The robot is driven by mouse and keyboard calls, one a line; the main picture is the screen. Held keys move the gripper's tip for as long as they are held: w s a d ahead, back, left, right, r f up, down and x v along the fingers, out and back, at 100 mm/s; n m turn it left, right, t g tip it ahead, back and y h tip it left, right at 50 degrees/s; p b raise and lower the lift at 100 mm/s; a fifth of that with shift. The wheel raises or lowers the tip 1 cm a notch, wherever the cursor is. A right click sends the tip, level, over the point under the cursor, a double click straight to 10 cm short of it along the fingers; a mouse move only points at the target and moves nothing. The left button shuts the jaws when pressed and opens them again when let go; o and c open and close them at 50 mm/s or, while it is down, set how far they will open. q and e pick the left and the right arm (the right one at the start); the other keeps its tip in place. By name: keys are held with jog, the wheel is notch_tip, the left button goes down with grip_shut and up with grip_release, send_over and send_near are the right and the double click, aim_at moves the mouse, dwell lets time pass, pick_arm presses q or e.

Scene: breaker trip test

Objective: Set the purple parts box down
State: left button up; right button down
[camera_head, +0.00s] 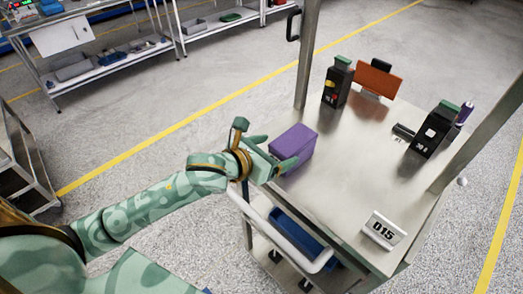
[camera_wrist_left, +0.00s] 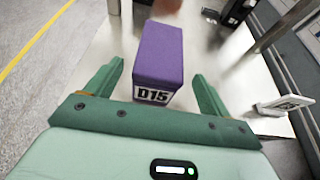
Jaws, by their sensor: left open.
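The purple parts box (camera_head: 294,147) stands upright on the left part of the metal cart top (camera_head: 340,185). In the left wrist view the purple box (camera_wrist_left: 158,55) shows a white D15 label on its near end. My left gripper (camera_head: 277,152) is at the near left end of the box. In its wrist view the green fingers of my left gripper (camera_wrist_left: 158,82) are spread wide, with a gap on both sides of the box. The box's underside is hidden. My right gripper is not in view.
A white 015 sign (camera_head: 384,231) stands at the cart's near corner. Two black breakers (camera_head: 337,83) (camera_head: 433,130) and an orange panel (camera_head: 377,80) stand farther back. A metal post (camera_head: 308,50) rises at the cart's left edge. A blue bin (camera_head: 298,237) sits below. The middle top is clear.

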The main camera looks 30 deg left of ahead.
pick_arm(q)
jog(key=v, duration=0.5)
jog(key=shift+s+r+p, duration=0.15)
jog(key=shift+s+p, duration=0.05)
jog(key=shift+p, duration=0.1)
